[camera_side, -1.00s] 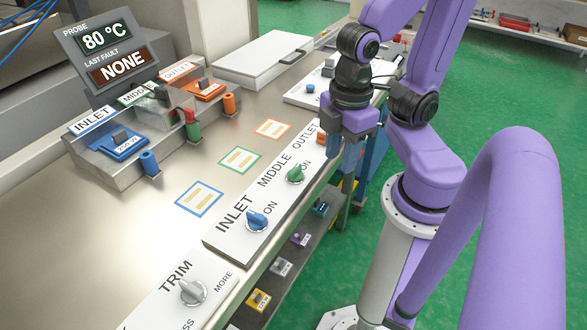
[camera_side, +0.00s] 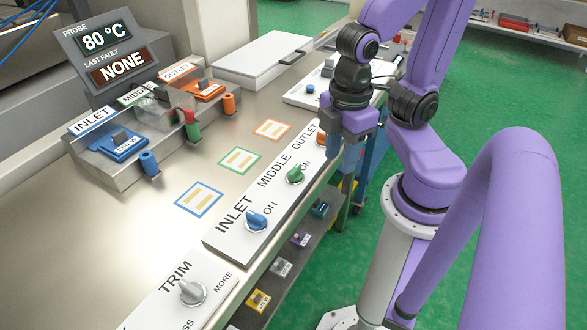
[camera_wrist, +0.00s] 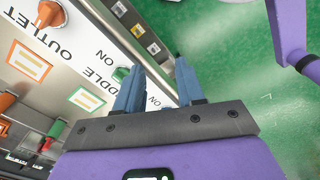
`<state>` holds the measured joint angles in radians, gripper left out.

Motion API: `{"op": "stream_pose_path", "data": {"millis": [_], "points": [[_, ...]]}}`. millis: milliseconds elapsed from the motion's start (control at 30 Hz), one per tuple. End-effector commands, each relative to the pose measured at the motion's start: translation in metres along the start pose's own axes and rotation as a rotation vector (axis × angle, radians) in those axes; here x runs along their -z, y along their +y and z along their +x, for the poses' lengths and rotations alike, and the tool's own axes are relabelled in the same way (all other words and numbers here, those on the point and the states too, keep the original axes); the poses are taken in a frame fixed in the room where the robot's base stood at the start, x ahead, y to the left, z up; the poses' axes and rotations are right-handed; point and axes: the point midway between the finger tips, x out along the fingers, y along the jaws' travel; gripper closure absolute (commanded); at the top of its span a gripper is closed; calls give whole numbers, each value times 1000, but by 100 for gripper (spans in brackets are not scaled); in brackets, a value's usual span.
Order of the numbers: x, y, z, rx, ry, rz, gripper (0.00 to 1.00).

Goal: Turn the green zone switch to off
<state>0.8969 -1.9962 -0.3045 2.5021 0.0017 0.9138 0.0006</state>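The green knob (camera_side: 295,174) is on the white sloped panel under the word MIDDLE, with ON printed beside it. It also shows in the wrist view (camera_wrist: 121,74), partly covered by a finger. The way it points is too small to tell. My gripper (camera_side: 335,148) is above the panel's front edge, beyond the green knob and close to the orange knob (camera_side: 321,138). In the wrist view my gripper (camera_wrist: 159,64) has its two blue fingers apart with nothing between them. The left finger appears beside the green knob; contact cannot be told.
A blue knob (camera_side: 257,220) marked INLET and a grey TRIM knob (camera_side: 192,291) are nearer on the panels. A display (camera_side: 107,56) reads 80 °C and NONE. Coloured cards and a block with coloured levers lie to the left. Open floor is at right.

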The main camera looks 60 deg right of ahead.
Motion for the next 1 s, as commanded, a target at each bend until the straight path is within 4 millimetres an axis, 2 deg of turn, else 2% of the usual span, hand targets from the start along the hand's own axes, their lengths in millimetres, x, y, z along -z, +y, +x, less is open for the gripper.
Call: {"op": "stream_pose_path", "data": {"millis": [433, 467, 533, 567, 633, 767, 1000], "points": [[0, 0, 0, 0, 0, 0, 62], [0, 0, 0, 0, 0, 0, 58], [1, 0, 0, 0, -2, 5, 36], [2, 1, -1, 1, -4, 12, 32], [6, 5, -4, 4, -13, 45, 32], [20, 19, -14, 17, -56, 175, 32], [52, 60, -41, 65, -169, 510, 32]]}}
